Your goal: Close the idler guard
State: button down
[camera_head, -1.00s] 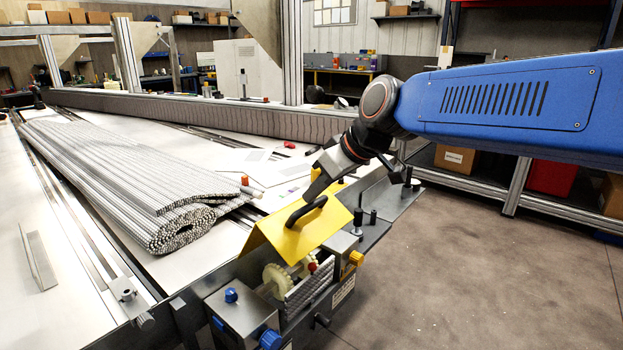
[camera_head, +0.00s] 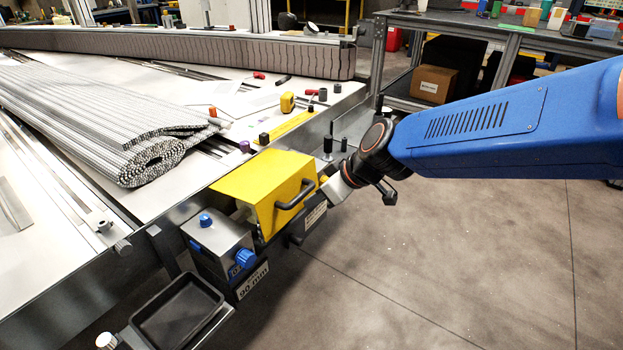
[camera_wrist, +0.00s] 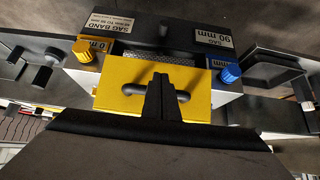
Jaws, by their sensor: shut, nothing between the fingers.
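The yellow idler guard (camera_head: 262,188) is swung down over the idler housing at the conveyor's near end. Its top and front face show, and the gears under it are hidden in the head view. Its black bar handle (camera_head: 295,195) is on the front face. In the wrist view, the guard (camera_wrist: 115,99) fills the middle, with a strip of grey mesh showing beyond its edge. My gripper (camera_wrist: 160,80) is shut and empty, its dark fingers crossing in front of the handle (camera_wrist: 133,89). I cannot tell whether they touch it. In the head view, my gripper (camera_head: 334,190) is right of the guard.
A grey block with blue knobs (camera_head: 218,243) and a black tray (camera_head: 178,308) stand left of and below the guard. A rolled slat belt (camera_head: 140,150) lies on the conveyor bed. Black posts (camera_head: 328,145) stand behind the guard. Open floor is at right.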

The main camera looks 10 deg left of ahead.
jog(key=shift+a+f, duration=0.2)
jog(key=shift+f, duration=1.85)
